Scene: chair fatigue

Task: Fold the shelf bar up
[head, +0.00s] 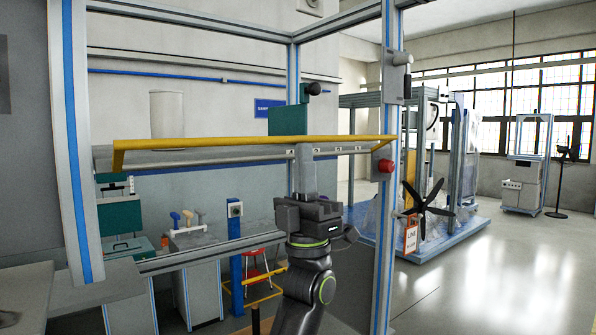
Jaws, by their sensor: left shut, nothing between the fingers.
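The shelf bar (240,142) is a yellow rail that runs nearly level across the metal frame, with short bent ends at left and right. A grey shelf edge (225,155) lies just behind and below it. My left gripper (305,152) comes up from below with its fingers pointing upward. My right gripper is not in view.
Upright frame posts with blue strips stand at the left (70,150) and right (385,230). A red button (385,166) sits on the right post. Behind are a workbench (195,240) and a black fan-like propeller (424,208). Open floor lies at the right.

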